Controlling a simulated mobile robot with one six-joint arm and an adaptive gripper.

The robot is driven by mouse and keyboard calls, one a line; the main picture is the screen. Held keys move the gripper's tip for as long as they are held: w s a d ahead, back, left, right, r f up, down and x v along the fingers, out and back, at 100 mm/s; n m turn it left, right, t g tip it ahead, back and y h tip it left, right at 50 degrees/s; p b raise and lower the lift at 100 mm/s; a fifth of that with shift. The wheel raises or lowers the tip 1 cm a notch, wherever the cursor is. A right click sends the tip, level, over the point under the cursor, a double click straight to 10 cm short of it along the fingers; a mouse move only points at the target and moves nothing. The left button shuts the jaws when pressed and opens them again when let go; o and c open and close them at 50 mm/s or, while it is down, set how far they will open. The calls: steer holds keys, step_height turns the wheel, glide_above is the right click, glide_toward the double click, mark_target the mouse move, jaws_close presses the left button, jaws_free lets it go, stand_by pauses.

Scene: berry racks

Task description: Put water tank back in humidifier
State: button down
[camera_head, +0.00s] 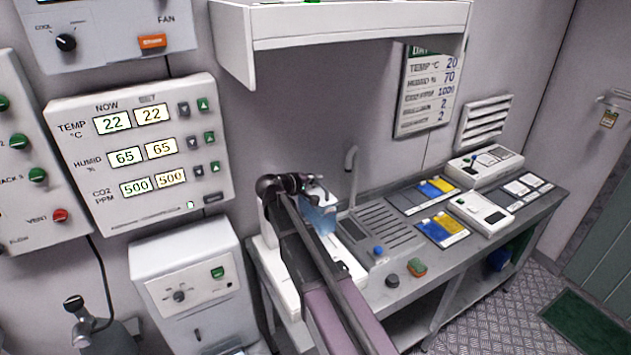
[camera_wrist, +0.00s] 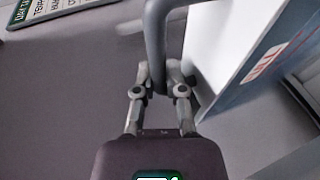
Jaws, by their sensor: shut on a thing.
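The blue, see-through water tank (camera_head: 320,218) is at the left end of the bench, partly hidden behind my arm. My gripper (camera_head: 303,184) is just above it in the head view. In the wrist view my gripper (camera_wrist: 160,85) is shut on a grey curved handle (camera_wrist: 157,35), which appears to be the tank's. A white and blue body (camera_wrist: 262,55) with a red mark stands to its right; I cannot tell surely whether it is the tank. A white housing (camera_head: 268,258), apparently the humidifier, sits around and below the tank. How far the tank is seated is hidden.
A grey upright pipe (camera_head: 351,165) stands close to the right of my gripper. A white shelf (camera_head: 350,30) overhangs the bench. White instruments (camera_head: 480,212) and coloured cards (camera_head: 442,229) lie to the right. A control panel (camera_head: 140,150) is on the left wall.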

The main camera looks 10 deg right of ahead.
steer(key=shift+f+b, duration=3.35)
steer(key=shift+b, duration=0.05)
steer(key=shift+f+b, duration=0.55)
steer(key=c, duration=0.6)
jaws_free()
steer(key=shift+c, duration=0.2)
